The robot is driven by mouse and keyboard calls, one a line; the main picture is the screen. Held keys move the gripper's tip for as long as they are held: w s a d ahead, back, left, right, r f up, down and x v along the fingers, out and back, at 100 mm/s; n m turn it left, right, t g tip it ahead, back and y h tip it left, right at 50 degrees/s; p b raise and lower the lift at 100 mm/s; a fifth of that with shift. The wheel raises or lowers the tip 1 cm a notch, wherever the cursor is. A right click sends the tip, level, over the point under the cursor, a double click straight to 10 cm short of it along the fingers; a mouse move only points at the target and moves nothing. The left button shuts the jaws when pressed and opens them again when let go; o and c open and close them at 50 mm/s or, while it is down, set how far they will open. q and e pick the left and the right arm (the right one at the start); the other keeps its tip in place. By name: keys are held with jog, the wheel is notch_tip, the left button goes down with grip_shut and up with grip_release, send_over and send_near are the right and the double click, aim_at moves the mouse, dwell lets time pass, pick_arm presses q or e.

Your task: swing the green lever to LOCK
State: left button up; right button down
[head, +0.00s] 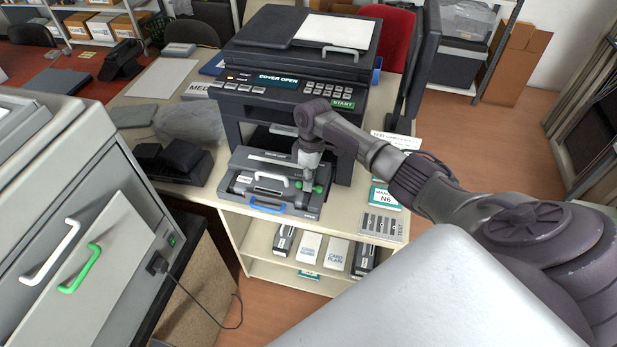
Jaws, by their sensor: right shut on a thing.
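The printer (300,85) stands on the desk with a screen reading COVER OPEN. Its front is open, and a grey tray with a cartridge unit (262,183) is out at the front. The green lever (318,189) shows as a small green end at the right side of this tray. My right gripper (307,184) points down over the tray's right side and is shut on the green lever. The gripper hides part of the lever, and the LOCK mark cannot be read. My left gripper is not in view.
A blue handle (267,208) is at the tray's front and a white handle (270,177) is on the unit. A monitor (418,65) stands at the right. Shelves below hold several boxes (337,252). A grey cabinet (90,215) is at left.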

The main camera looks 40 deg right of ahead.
jog(key=shift+w, duration=0.1)
dwell(0.3)
jog(key=c, duration=1.3)
grip_release()
jog(key=shift+o, duration=0.2)
